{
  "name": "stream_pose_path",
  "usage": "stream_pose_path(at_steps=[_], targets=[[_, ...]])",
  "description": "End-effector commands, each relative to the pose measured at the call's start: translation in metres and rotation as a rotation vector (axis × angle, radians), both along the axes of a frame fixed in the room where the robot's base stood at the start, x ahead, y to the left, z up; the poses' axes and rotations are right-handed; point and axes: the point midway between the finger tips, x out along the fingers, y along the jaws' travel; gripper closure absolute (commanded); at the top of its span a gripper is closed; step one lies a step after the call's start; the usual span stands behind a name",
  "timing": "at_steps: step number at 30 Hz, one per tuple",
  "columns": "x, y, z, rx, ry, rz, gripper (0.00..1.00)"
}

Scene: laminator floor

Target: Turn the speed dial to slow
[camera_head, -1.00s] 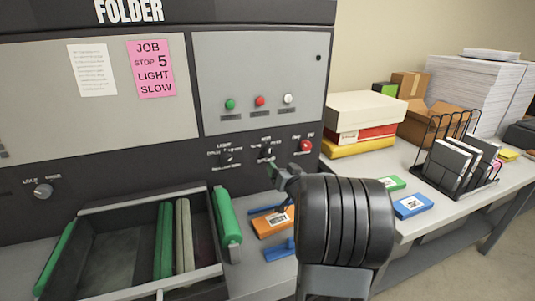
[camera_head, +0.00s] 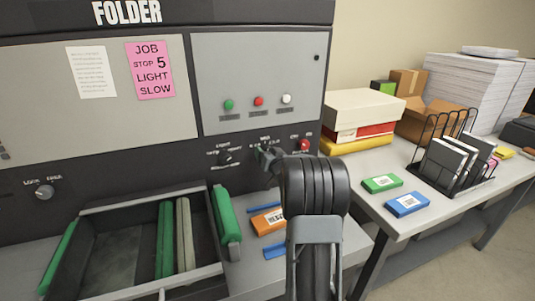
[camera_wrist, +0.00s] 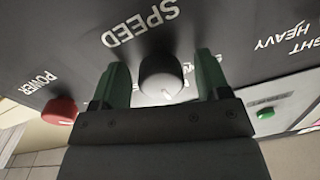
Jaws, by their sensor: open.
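The speed dial (camera_wrist: 160,70) is a dark round knob on the black panel, beside the upside-down SPEED lettering in the wrist view. A white mark shows on its lower edge there; no speed setting words are readable. My gripper (camera_wrist: 161,78) is open, with one green finger on each side of the dial. Whether the fingers touch it is unclear. In the head view my gripper (camera_head: 266,158) is at the panel and largely covers the dial. A pink note (camera_head: 150,70) reads JOB, STOP 5, LIGHT, SLOW.
The red power button (camera_wrist: 60,112) is left of the gripper in the wrist view. The light/heavy dial (camera_head: 225,158) is left of my gripper in the head view. An open tray (camera_head: 130,250) with green and grey bars juts out below. A side table stands at right.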

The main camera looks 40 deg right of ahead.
Motion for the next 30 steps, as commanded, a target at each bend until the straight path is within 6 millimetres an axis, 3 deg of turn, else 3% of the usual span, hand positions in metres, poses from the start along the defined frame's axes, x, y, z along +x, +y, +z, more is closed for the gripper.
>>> stream_pose_path(at_steps=[3,18,30], targets=[[-0.0001,0.0001,-0.0001,0.0,0.0,0.0,0.32],[-0.0002,0.0002,0.0001,0.0,0.0,0.001,0.8],[-0.0003,0.0001,-0.0036,-0.099,0.024,0.002,0.8]])
